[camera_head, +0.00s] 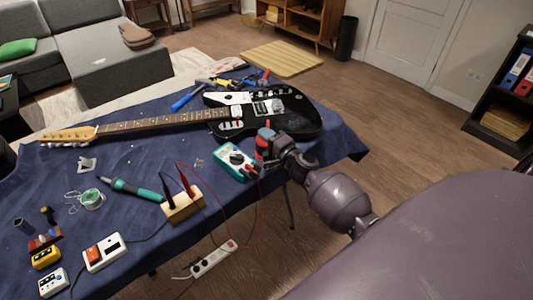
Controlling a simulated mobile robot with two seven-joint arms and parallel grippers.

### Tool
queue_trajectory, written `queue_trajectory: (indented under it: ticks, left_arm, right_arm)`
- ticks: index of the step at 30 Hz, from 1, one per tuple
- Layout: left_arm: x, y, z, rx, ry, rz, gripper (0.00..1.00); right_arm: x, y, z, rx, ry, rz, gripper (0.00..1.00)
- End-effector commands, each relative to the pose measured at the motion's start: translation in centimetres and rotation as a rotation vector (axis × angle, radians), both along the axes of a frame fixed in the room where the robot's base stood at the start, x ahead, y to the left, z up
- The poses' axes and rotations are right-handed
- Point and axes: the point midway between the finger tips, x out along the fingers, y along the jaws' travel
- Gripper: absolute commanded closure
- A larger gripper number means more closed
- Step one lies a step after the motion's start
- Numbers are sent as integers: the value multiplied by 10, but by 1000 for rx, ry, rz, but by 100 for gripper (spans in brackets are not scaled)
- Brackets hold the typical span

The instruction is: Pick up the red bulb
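A small red object with a bluish tip, which looks like the red bulb (262,143), is at the table's near right edge, beside the guitar body. My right gripper (267,150) is right at it and partly covers it. The red part shows at the fingers, but the view is too small to tell whether the fingers are closed on it or only around it. I cannot tell whether it rests on the cloth. My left gripper is not in view.
A teal multimeter (237,162) lies just left of my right gripper, with red and black leads. The black electric guitar (290,112) lies behind it. A soldering iron (135,189), wooden block (183,206) and small boxes stand left on the blue cloth (150,160).

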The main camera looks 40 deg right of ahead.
Motion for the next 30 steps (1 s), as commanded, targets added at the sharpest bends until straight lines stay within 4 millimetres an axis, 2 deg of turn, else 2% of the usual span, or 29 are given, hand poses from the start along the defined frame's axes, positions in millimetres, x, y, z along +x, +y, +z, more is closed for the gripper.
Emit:
queue_trajectory:
  ticks: [1, 6, 22, 26, 30]
  left_arm:
    - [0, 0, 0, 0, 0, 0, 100]
    - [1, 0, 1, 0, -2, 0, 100]
    - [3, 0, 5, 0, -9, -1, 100]
    - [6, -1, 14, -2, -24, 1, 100]
    - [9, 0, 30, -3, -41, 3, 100]
  right_arm:
    - [0, 0, 0, 0, 0, 0, 74]
    - [0, 0, 0, 0, 0, 0, 100]
    - [0, 0, 6, -1, -3, 1, 100]
    - [1, 0, 23, -1, -7, 2, 100]
    - [1, -1, 56, -6, -12, 3, 100]
